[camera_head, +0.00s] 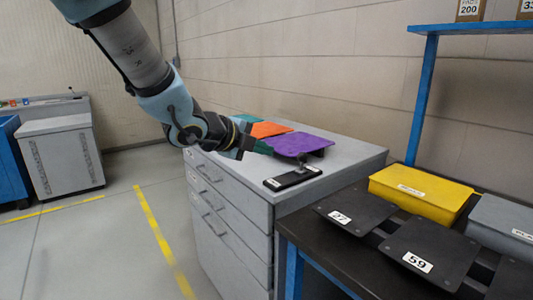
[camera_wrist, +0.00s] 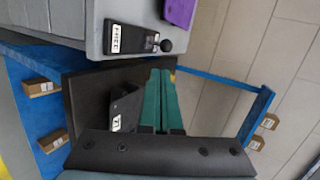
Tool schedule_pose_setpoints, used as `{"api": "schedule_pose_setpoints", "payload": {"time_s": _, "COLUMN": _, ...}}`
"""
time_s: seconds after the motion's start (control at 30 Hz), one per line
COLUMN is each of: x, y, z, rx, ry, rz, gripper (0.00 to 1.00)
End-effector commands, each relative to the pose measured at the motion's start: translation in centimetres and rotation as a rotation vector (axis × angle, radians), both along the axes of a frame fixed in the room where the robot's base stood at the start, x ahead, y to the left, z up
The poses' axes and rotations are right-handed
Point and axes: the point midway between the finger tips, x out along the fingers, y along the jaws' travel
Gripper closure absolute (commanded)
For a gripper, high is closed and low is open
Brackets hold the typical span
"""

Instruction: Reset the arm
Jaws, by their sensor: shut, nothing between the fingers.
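My arm reaches in from the top left in the head view. My gripper (camera_head: 266,149) is at its end, above the grey drawer cabinet (camera_head: 345,160) and close to the purple plate (camera_head: 300,144); I cannot tell if they touch. In the wrist view, the green fingers of my gripper (camera_wrist: 160,73) lie together with nothing between them. A black device (camera_head: 292,179) with a small upright knob lies on the cabinet's front corner. The wrist view shows its label, FREE (camera_wrist: 116,38).
An orange plate (camera_head: 270,129) and a teal plate (camera_head: 245,118) lie behind the purple one. At right, a dark bench holds black plates (camera_head: 430,250) numbered 27 and 59, a yellow box (camera_head: 420,195) and a grey box (camera_head: 505,225). A blue shelf post (camera_head: 422,100) rises behind.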

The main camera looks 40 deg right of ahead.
Motion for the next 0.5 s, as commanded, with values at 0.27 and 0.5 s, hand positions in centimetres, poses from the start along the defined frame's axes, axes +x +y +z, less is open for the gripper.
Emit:
{"api": "schedule_pose_setpoints", "payload": {"time_s": 0.27, "x": 0.0, "y": 0.4, "z": 0.1, "rx": 0.001, "ry": 0.003, "rz": 0.004, "gripper": 1.0}}
{"api": "schedule_pose_setpoints", "payload": {"time_s": 0.5, "x": 5.7, "y": 5.4, "z": -1.0, "rx": 0.05, "ry": 0.143, "rz": 0.278, "gripper": 1.0}}
